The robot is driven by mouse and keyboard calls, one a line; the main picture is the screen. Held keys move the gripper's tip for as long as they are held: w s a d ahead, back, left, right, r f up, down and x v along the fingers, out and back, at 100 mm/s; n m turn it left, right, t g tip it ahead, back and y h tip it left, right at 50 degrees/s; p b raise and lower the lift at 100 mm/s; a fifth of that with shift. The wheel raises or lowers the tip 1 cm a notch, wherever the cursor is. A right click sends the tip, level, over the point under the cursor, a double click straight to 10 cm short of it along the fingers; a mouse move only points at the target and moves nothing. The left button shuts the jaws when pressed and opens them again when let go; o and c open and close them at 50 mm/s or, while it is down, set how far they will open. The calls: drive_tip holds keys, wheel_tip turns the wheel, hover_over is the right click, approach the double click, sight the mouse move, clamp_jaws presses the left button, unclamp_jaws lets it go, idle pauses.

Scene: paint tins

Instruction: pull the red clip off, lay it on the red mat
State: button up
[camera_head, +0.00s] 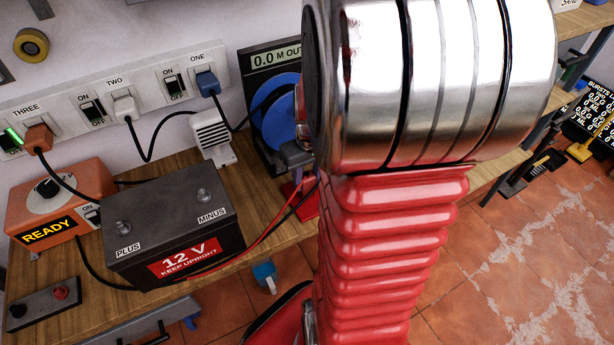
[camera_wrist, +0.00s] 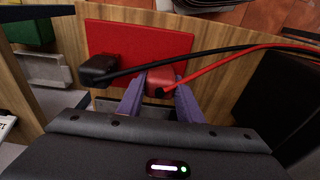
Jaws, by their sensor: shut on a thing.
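In the wrist view my gripper (camera_wrist: 160,98) has its purple fingers shut on the red clip (camera_wrist: 162,78), whose red lead runs off to the right. The clip appears over the near edge of the red mat (camera_wrist: 140,38); I cannot tell whether it touches. The black clip (camera_wrist: 98,70) is at the mat's left, with its black lead running right. In the head view the 12 V battery (camera_head: 172,232) has bare PLUS (camera_head: 122,228) and MINUS (camera_head: 204,196) posts.
An orange charger (camera_head: 58,205) reading READY stands left of the battery on the wooden bench (camera_head: 120,320). A power strip (camera_head: 110,92) with several plugs runs along the wall. A display with a blue disc (camera_head: 278,115) stands behind. Leads cross the bench beside my arm.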

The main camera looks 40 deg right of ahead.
drive_tip(key=shift+f, duration=0.25)
drive_tip(key=o, duration=1.2)
drive_tip(key=r, duration=0.4)
drive_tip(key=s+r, duration=0.1)
drive_tip(key=r, duration=0.8)
drive_tip(key=shift+s+a+r, duration=0.25)
drive_tip(key=shift+s+r, duration=0.05)
